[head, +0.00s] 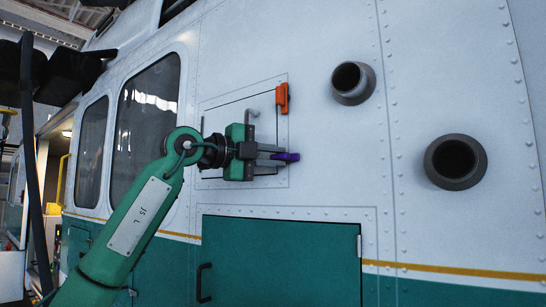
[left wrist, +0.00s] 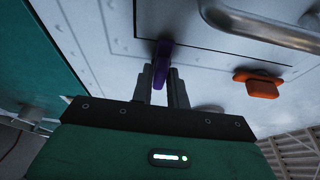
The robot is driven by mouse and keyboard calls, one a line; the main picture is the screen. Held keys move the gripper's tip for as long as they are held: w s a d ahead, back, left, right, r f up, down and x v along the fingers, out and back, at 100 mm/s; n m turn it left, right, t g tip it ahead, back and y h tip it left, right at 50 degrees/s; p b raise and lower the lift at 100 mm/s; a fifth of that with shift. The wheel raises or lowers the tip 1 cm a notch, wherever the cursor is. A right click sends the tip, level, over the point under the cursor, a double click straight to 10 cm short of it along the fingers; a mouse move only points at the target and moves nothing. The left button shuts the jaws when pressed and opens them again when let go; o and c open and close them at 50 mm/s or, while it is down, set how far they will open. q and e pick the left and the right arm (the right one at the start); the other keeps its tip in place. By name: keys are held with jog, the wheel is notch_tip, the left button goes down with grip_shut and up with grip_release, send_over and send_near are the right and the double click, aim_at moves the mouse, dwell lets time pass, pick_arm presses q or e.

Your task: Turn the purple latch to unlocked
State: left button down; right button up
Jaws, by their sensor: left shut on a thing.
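The purple latch (head: 286,156) sits on the lower right part of a small hatch panel on the white helicopter side. In the head view it points roughly sideways, mostly level. My left gripper (head: 274,157) reaches it from the left, with its fingers at the latch. In the left wrist view the purple latch (left wrist: 162,62) stands between the two fingertips of the gripper (left wrist: 162,80), which is shut on it. Part of the latch is hidden by the fingers. My right gripper is in neither view.
An orange latch (head: 282,97) is above the purple one at the panel's upper right; it also shows in the left wrist view (left wrist: 262,86). A grey handle (head: 252,115) is on the panel. A green door (head: 280,262) lies below. Two dark round ports (head: 353,83) (head: 455,161) stick out at right.

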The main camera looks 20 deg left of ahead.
pick_arm(q)
jog(key=m+y+p, duration=0.1)
jog(key=m, duration=0.1)
jog(key=shift+r+m+g, duration=0.15)
jog(key=shift+m+g, duration=0.15)
jog(key=shift+m, duration=0.1)
jog(key=m+y+p, duration=0.2)
jog(key=m, duration=0.2)
jog(key=shift+d+g, duration=0.1)
jog(key=shift+g, duration=0.2)
jog(key=m+y, duration=0.2)
jog(key=m, duration=0.1)
jog(key=shift+d+p, duration=0.15)
jog(key=shift+p, duration=0.15)
jog(key=m+y, duration=0.2)
jog(key=m, duration=0.1)
jog(key=shift+s+d, duration=0.1)
jog(key=shift+m, duration=0.3)
jog(key=c, duration=1.4)
grip_release()
jog(key=shift+c, duration=0.2)
